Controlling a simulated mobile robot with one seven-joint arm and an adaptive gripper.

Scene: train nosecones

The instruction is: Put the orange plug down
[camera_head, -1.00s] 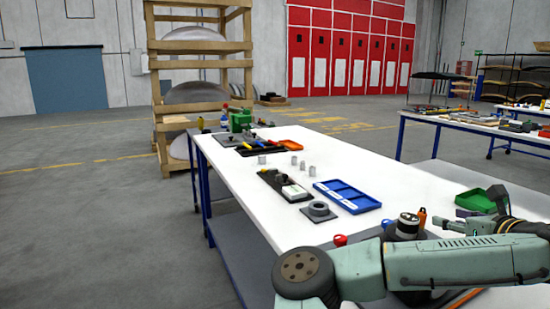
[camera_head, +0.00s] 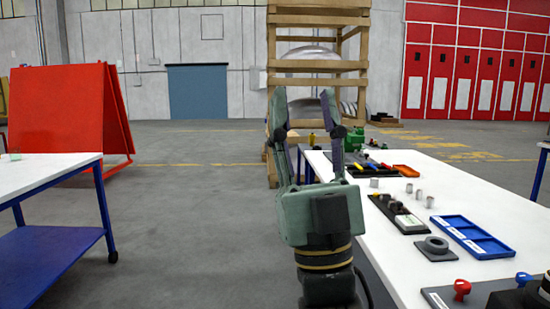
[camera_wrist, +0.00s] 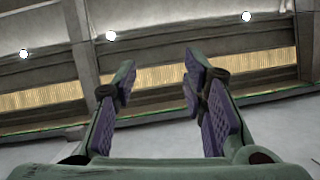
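My gripper (camera_head: 304,100) is raised in front of the table's left edge, with its fingers pointing up. Its two fingers stand wide apart and nothing is between them. The wrist view also shows the gripper (camera_wrist: 160,85) open and empty, with the roof behind it. I cannot make out an orange plug in either current view.
The white table (camera_head: 390,270) holds a blue compartment tray (camera_head: 474,238), a grey ring block (camera_head: 435,248), several grey cylinders, a dark tool tray (camera_head: 398,213) and an orange tray (camera_head: 410,170). Another table (camera_head: 40,175) stands at left. The floor between is clear.

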